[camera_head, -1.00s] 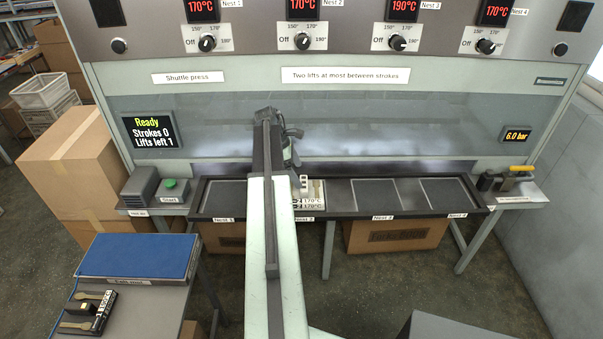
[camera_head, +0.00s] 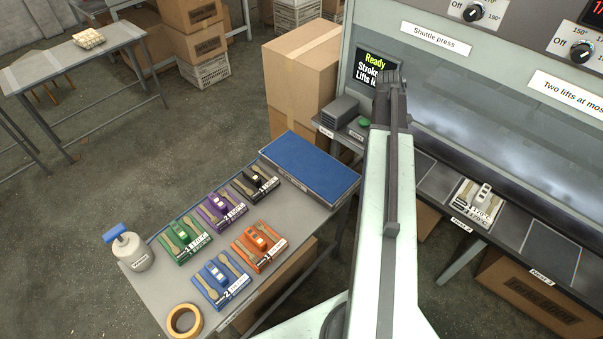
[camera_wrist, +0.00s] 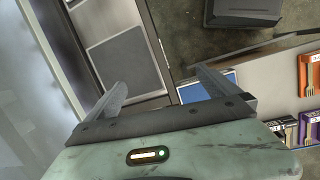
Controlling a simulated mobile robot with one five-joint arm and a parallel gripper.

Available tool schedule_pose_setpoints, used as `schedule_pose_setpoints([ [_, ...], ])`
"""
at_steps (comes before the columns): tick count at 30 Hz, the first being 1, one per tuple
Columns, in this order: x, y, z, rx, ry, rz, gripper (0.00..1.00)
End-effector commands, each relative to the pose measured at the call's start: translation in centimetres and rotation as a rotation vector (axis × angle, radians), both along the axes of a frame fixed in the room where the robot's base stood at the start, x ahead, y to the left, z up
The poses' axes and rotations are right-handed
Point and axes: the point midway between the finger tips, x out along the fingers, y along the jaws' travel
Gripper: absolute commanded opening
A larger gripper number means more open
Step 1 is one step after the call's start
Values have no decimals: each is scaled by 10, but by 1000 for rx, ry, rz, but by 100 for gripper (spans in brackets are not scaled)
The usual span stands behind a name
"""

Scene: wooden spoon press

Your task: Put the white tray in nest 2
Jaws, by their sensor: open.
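The white tray (camera_head: 477,203), with pale spoons and a white block on it, lies above the Nest 2 label (camera_head: 461,225) on the dark nest strip of the press. It appears to lie flat there, but its exact seating is too small to tell. My gripper (camera_wrist: 165,90) is open in the wrist view, with nothing between its fingers. It is apart from the white tray, which does not show in the wrist view. In the head view my arm stands left of the tray, and the fingers cannot be made out.
A grey side table (camera_head: 179,269) holds green (camera_head: 185,238), purple (camera_head: 221,208), black (camera_head: 255,182), orange (camera_head: 259,246) and blue (camera_head: 221,279) trays, a blue pad (camera_head: 310,165), a jug (camera_head: 128,249) and a tape roll (camera_head: 184,320). Nest 3 (camera_head: 551,250) is empty. Cardboard boxes (camera_head: 300,80) stand behind.

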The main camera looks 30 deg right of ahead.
Motion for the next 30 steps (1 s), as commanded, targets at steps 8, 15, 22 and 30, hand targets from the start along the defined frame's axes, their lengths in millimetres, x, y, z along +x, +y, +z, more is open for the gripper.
schedule_pose_setpoints([
  [8,71,305,-6,85,-161,-134,100],
  [15,58,432,-7,148,-187,-222,100],
  [22,59,438,-7,151,-189,-232,100],
  [30,59,437,-7,150,-189,-231,100],
])
